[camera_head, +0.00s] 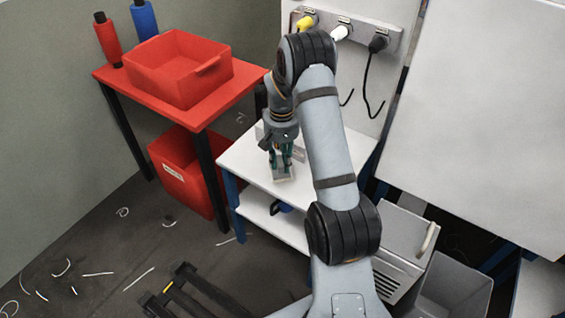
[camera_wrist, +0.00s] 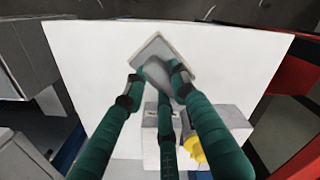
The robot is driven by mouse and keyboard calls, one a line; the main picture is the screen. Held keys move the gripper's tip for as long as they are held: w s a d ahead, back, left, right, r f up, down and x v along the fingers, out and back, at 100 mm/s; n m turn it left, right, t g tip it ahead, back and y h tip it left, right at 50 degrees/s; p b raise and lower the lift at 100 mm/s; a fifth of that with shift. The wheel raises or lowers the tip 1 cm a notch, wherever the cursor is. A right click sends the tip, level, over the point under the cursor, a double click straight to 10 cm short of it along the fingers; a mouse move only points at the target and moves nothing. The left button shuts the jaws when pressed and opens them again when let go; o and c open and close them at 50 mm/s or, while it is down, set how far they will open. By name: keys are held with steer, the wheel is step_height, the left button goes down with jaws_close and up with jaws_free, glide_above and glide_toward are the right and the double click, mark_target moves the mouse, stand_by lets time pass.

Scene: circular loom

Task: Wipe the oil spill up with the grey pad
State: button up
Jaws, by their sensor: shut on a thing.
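The grey pad (camera_head: 283,177) is below my gripper (camera_head: 281,161), over the white table (camera_head: 240,160). In the wrist view the pad (camera_wrist: 157,44) is a flat grey square with a pale rim, turned like a diamond. The dark green fingers of my gripper (camera_wrist: 156,80) are shut on it and cover its near part. I cannot tell whether the pad touches the table top. I cannot make out an oil spill in either view.
A grey block (camera_wrist: 228,120) with a yellow item (camera_wrist: 193,149) stands on the table close to my fingers. A red table (camera_head: 215,103) with a red bin (camera_head: 180,75) is at left. A panel with plugs and hanging black cables (camera_head: 367,85) is behind.

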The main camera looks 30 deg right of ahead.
steer(key=shift+d+r+p, duration=0.1)
steer(key=shift+r+p, duration=1.35)
steer(key=shift+r, duration=0.8)
